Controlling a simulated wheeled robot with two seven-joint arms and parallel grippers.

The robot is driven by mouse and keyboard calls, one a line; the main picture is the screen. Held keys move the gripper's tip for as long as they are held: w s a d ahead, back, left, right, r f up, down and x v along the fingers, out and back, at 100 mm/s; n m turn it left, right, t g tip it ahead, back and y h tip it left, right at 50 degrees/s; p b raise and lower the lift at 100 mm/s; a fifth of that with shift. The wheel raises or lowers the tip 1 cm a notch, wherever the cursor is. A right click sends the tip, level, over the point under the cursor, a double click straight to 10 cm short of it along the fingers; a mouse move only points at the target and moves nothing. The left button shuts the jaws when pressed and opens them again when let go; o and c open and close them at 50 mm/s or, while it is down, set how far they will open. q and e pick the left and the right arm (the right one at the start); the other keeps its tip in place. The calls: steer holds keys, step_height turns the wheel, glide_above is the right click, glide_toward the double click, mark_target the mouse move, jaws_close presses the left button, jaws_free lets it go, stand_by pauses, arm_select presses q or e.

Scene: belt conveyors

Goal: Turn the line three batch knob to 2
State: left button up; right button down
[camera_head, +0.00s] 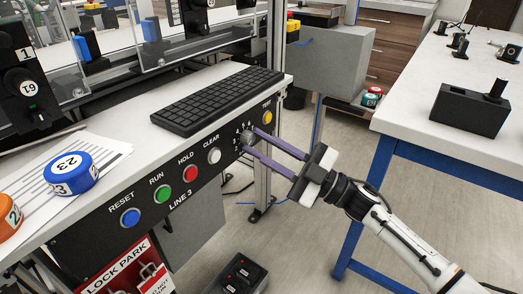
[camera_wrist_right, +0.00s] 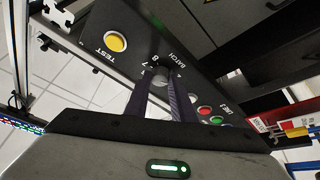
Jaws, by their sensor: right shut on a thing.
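The black LINE 3 panel (camera_head: 100,222) runs along the front edge of the white bench. Its small grey batch knob (camera_head: 247,137) sits near the right end, between the CLEAR button (camera_head: 214,156) and the yellow TEST button (camera_head: 267,117). Small digits ring the knob. The knob also shows in the right wrist view (camera_wrist_right: 159,74), under the word BATCH. My right gripper (camera_head: 250,141) comes in from the lower right, with its two long purple fingers shut on the knob. The fingers hide part of the dial, and I cannot tell which number the knob points to. My left gripper is not in view.
Blue RESET (camera_head: 129,218), green RUN (camera_head: 162,196) and red HOLD (camera_head: 190,173) buttons lie left along the panel. A black keyboard (camera_head: 215,98) lies on the bench above. A white table with blue legs (camera_head: 440,185) stands right. Floor between them is mostly open.

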steer(key=shift+d+n+g, duration=0.1)
steer(key=shift+n+g, duration=0.3)
steer(key=shift+n, duration=0.5)
steer(key=c, duration=1.5)
jaws_free()
steer(key=v, duration=1)
steer(key=shift+d, duration=0.15)
